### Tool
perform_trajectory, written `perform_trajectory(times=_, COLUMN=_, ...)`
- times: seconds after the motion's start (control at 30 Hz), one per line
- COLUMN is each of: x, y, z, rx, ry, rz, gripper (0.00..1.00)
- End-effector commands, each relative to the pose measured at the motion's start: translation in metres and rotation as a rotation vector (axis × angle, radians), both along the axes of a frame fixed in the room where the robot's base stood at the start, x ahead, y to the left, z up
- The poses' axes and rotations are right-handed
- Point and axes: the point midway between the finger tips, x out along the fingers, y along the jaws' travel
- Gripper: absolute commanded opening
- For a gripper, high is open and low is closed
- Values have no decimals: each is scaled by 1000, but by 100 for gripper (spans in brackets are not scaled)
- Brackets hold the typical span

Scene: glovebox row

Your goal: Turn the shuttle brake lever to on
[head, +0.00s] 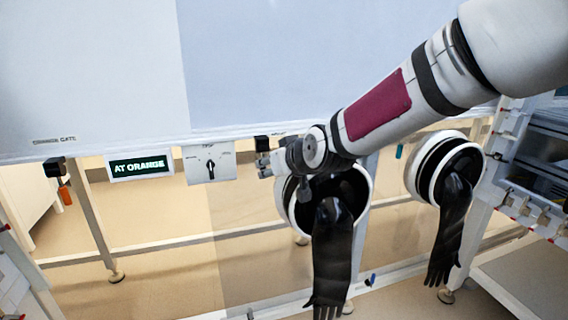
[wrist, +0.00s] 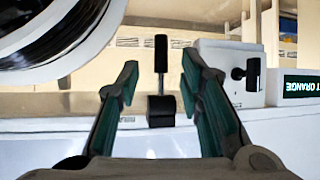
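A black lever (wrist: 160,62) on a black block (wrist: 161,111) shows in the wrist view, framed between my two fingers. In the head view its block (head: 262,143) sits under the panel's lower edge, just left of my gripper (head: 269,166), which partly hides the lever. No label on it is readable. My gripper is open, with a finger on each side of the lever in the wrist view and no clear contact. I cannot tell how deep the lever lies between the fingers.
A white box with a black knob (head: 210,165) and an AT ORANGE display (head: 140,166) are to the left. An orange-handled lever (head: 65,192) hangs farther left. Two glove ports with black gloves (head: 331,250) (head: 450,228) are close on the right. Open floor lies below the panel.

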Motion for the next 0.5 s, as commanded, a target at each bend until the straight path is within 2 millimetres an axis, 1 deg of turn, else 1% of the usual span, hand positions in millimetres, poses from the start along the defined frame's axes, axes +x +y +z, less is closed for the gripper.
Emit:
perform_trajectory(times=0.03, x=-4, y=-4, z=3, rx=-3, ry=0, rz=-3, gripper=34)
perform_trajectory(times=0.1, x=-10, y=-7, z=6, rx=-3, ry=-1, rz=-4, gripper=34)
perform_trajectory(times=0.5, x=-31, y=-18, z=19, rx=-4, ry=-1, rz=-3, gripper=34)
